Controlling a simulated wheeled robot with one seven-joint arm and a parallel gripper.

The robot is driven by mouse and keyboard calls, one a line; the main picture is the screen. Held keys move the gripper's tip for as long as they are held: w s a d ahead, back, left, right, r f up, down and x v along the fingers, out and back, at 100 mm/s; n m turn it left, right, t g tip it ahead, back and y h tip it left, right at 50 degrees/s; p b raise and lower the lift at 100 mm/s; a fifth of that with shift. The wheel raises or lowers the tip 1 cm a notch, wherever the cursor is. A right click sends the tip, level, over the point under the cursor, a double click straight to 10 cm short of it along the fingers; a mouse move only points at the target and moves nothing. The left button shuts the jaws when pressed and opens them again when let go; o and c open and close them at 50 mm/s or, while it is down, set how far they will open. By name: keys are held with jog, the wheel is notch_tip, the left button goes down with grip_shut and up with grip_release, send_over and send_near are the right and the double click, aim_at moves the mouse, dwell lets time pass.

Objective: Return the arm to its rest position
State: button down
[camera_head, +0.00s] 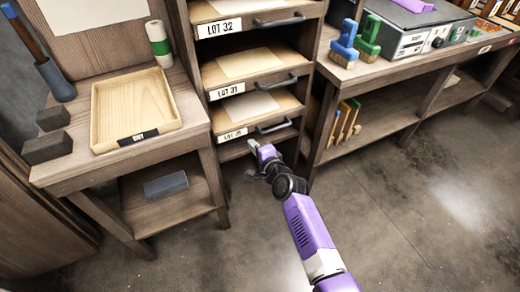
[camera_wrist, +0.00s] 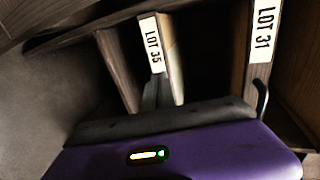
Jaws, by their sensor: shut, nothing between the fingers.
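My purple arm (camera_head: 308,228) reaches up from the lower edge of the head view toward the wooden rack. The lowest shelf front (camera_head: 236,136) is partly hidden behind my gripper in the head view. Whether my gripper touches the rack I cannot tell.
The rack has stacked shelves with handles, including LOT 32 (camera_head: 222,28) and LOT 31 (camera_head: 226,91). A left bench holds a wooden tray (camera_head: 172,124) and dark blocks (camera_head: 48,147). A right bench (camera_head: 395,68) holds brushes (camera_head: 345,42) and a grey box. Floor (camera_head: 420,190) is clear at right.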

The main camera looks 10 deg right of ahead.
jog(key=shift+p+v, duration=0.65)
jog(key=shift+v, duration=1.75)
jog(key=s+d+r+n+t+h, duration=0.1)
jog(key=s+d+r+n+t, duration=0.25)
jog(key=s+r+n, duration=0.35)
jog(key=s+d+r+n+g+h+p, duration=0.1)
jog(key=s+r, duration=0.5)
jog(key=s, duration=0.8)
jog(key=s+d+r+n+h+p, duration=0.1)
jog(key=s+d+r+n+p, duration=0.2)
jog(key=s, duration=1.2)
jog(key=s+d+r+n+g+p, duration=0.1)
jog(key=s+r+n+p, duration=0.3)
jog(key=s+r, duration=0.5)
jog(key=s+d+p, duration=0.1)
jog(key=s+p, duration=0.1)
jog(key=s, duration=0.4)
jog(key=shift+r+g+h, duration=0.3)
jog(key=shift+g+h, duration=0.05)
jog(key=shift+h, duration=0.05)
